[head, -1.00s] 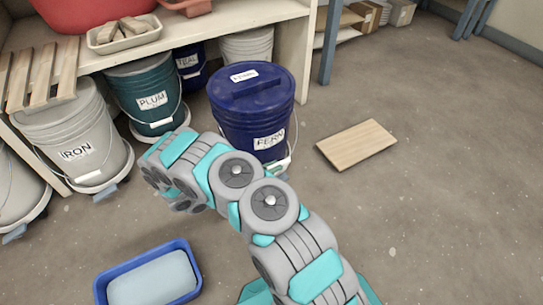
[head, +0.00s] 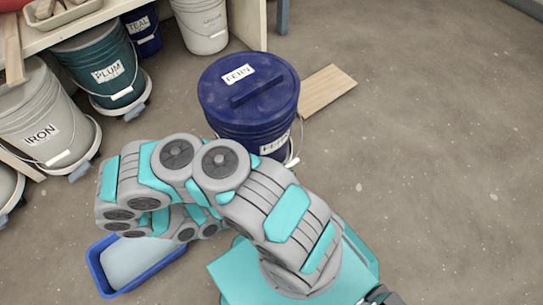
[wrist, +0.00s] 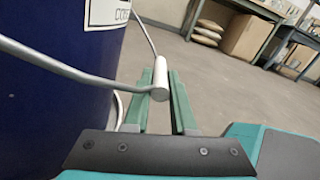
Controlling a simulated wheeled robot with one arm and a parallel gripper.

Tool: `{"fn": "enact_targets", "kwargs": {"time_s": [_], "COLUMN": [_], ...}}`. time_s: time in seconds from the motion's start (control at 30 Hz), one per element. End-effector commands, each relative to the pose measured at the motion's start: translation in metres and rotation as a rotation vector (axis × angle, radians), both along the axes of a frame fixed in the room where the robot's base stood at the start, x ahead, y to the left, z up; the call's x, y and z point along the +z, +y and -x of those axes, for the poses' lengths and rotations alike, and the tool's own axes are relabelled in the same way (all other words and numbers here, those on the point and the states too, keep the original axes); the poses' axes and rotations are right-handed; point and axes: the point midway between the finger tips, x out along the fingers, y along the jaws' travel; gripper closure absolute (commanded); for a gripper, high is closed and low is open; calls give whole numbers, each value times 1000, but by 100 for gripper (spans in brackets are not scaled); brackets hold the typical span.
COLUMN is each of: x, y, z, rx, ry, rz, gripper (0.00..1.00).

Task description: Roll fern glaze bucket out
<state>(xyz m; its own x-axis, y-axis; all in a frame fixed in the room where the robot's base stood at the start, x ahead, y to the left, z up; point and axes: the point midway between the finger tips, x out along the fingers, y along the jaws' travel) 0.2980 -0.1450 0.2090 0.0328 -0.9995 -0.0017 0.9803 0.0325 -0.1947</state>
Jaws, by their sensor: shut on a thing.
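The fern glaze bucket (head: 247,105) is dark blue, upright and lidded, with FERN labels on its lid and side. It stands on the open floor in front of the shelf; its base is hidden behind my arm. In the wrist view the blue bucket wall (wrist: 50,60) fills the left side. Its wire handle slants out with a white grip (wrist: 160,78). My gripper (wrist: 168,95) is shut on that grip, beside the bucket. My gripper is hidden in the head view.
A wooden board (head: 328,90) lies on the floor right behind the bucket. The plum bucket (head: 100,65) and iron bucket (head: 45,115) stand at the left by the shelf. A blue tray (head: 135,265) lies at the lower left. The floor to the right is clear.

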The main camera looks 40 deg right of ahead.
Motion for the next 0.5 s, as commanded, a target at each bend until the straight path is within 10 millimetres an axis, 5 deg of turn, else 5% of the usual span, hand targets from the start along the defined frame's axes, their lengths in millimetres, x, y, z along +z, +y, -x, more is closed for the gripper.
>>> {"fn": "enact_targets", "kwargs": {"time_s": [0.5], "x": [3], "y": [0], "z": [20], "rx": [4], "ry": [-1], "rz": [6], "gripper": [100]}}
